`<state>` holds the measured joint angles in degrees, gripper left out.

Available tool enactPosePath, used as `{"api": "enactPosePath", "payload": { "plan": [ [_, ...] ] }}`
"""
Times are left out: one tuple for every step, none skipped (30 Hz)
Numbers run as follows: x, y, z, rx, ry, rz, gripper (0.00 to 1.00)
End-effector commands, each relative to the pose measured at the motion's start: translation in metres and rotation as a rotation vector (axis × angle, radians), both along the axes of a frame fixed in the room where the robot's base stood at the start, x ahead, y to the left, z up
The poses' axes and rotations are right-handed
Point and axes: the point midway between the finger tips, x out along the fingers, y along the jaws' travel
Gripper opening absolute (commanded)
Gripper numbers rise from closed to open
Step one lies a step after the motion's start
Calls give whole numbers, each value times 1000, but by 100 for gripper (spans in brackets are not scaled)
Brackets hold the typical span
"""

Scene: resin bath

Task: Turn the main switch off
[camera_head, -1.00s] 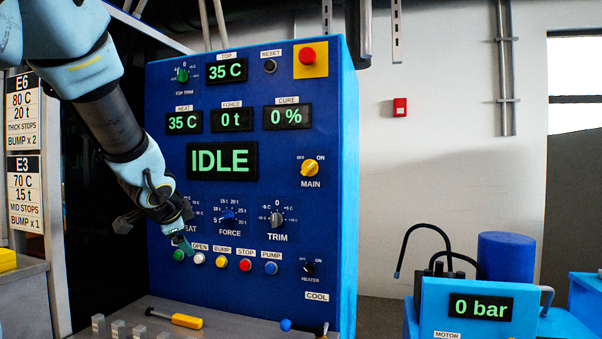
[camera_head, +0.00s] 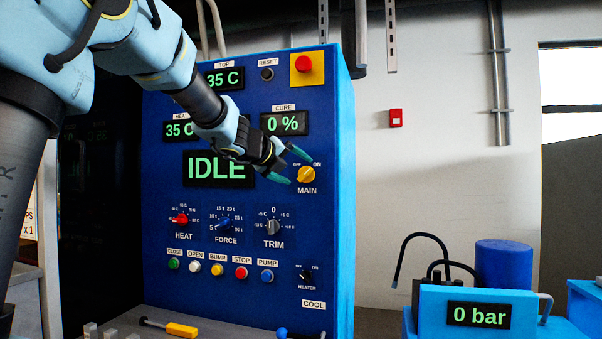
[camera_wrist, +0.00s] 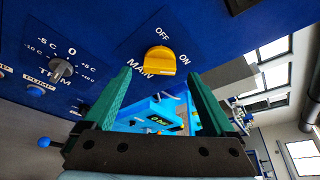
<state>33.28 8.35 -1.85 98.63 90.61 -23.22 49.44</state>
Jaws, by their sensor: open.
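The main switch is a yellow rotary knob (camera_head: 306,174) on the right side of the blue panel (camera_head: 180,285), with OFF marked to its upper left and ON to its upper right. It also shows in the wrist view (camera_wrist: 159,60), where its raised grip points toward the ON side. My gripper (camera_head: 290,166) is just left of the knob in the head view, its fingers apart and empty. In the wrist view the two green fingers (camera_wrist: 155,95) reach toward the panel, with the knob between and beyond their tips. I see no contact with the knob.
A red emergency button (camera_head: 304,64) on a yellow plate sits above the knob. The trim dial (camera_head: 274,227) and heater switch (camera_head: 307,274) lie below. A pump unit (camera_head: 430,310) reading 0 bar stands at the right. The IDLE display (camera_head: 215,169) is partly behind my gripper.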

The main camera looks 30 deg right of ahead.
Motion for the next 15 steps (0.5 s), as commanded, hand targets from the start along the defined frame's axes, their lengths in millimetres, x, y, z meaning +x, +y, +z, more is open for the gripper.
{"api": "enactPosePath", "payload": {
  "plan": [
    [5,-8,-3,0,3,1,90],
    [7,-11,-4,0,3,1,90],
    [10,-16,-5,0,2,0,90],
    [11,-19,-6,0,2,0,90],
    [13,-22,-7,0,1,0,90],
    [14,-25,-8,0,1,0,90],
    [16,-27,-9,0,1,0,90],
    [16,-28,-10,0,2,0,90],
    [17,-30,-10,0,2,1,90],
    [18,-30,-10,0,2,1,90],
    [18,-31,-10,-1,1,1,90],
    [19,-31,-10,-1,1,1,90],
    [19,-32,-10,-1,1,1,90],
    [19,-32,-10,-1,1,1,90],
    [19,-32,-10,-1,1,1,90]
  ]
}}
